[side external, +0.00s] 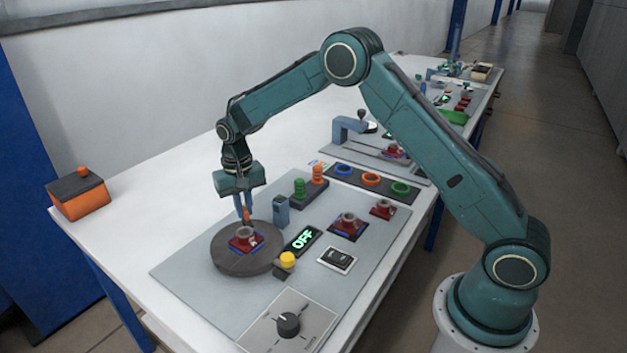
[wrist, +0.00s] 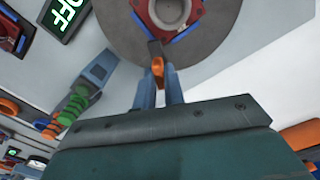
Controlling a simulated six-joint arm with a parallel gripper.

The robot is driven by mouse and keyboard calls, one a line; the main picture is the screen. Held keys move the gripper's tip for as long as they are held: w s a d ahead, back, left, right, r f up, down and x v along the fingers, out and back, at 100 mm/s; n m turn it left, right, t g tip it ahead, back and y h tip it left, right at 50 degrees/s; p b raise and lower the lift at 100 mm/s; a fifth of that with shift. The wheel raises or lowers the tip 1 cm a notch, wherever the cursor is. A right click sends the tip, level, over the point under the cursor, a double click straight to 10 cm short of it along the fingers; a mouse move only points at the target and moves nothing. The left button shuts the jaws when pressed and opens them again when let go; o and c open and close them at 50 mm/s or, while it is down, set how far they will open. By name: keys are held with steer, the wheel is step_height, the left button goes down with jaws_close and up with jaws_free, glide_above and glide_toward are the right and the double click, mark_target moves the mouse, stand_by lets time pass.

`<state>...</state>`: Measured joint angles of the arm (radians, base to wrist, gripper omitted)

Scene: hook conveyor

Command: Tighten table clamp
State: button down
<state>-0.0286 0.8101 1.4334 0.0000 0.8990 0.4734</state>
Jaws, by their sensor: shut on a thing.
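A dark grey round table (side external: 228,266) sits on the light grey panel. On it is a red part with a pale ring (side external: 243,236) on a blue-edged base; the wrist view shows this red part (wrist: 168,12) at the top. A small orange-tipped lever (wrist: 157,66), apparently the clamp handle, stands at the near rim of the table. My gripper (side external: 243,211) points down over the table, its blue fingers on both sides of the lever and shut on it. The fingers partly hide the lever's lower part.
A blue-grey post (side external: 281,211) stands close right of the gripper. A lit OFF sign (side external: 302,240), a yellow button (side external: 287,259), a rocker switch (side external: 337,259) and a black knob (side external: 288,324) lie nearer. Green and orange ring stacks (side external: 309,187) stand behind. The white table's left is clear up to an orange box (side external: 79,195).

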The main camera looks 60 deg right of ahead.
mark_target(244, 209)
steer(key=shift+w+r+m, duration=0.1)
steer(key=shift+m, duration=2)
steer(key=c, duration=1.5)
jaws_free()
steer(key=shift+r, duration=0.1)
steer(key=shift+r, duration=6.8)
